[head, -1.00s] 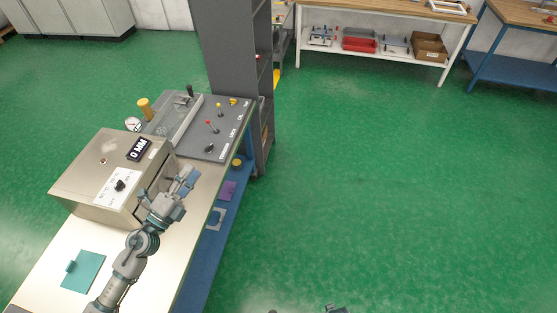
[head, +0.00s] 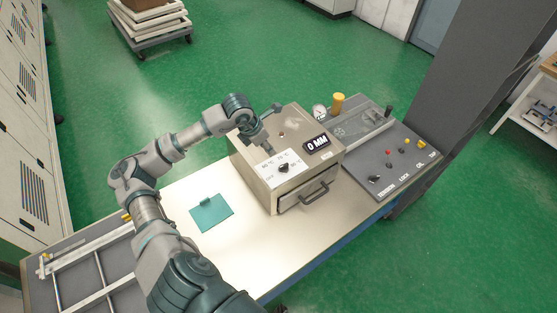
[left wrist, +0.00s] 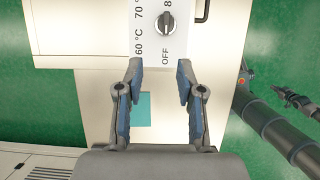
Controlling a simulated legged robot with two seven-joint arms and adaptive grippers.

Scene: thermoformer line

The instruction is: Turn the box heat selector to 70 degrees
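The heat box (head: 262,160) is a beige metal box on the bench. Its black selector knob (head: 284,168) sits on a white label with OFF, 60, 70 and 80 degree marks. The knob also shows in the left wrist view (left wrist: 166,23), beyond the fingertips; I cannot tell surely which mark it points at. My left gripper (head: 264,138) is above the box beside the label. In the left wrist view the left gripper (left wrist: 161,70) is open and empty, apart from the knob. What seems to be my right gripper (left wrist: 292,98) shows small at the right; its jaws are unclear.
The box has a front handle (head: 315,193). A teal plate (head: 211,214) lies on the bench top (head: 245,250). A control panel (head: 392,165) with levers is to the right, near a dark grey column (head: 450,100). A metal frame (head: 90,275) lies at lower left.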

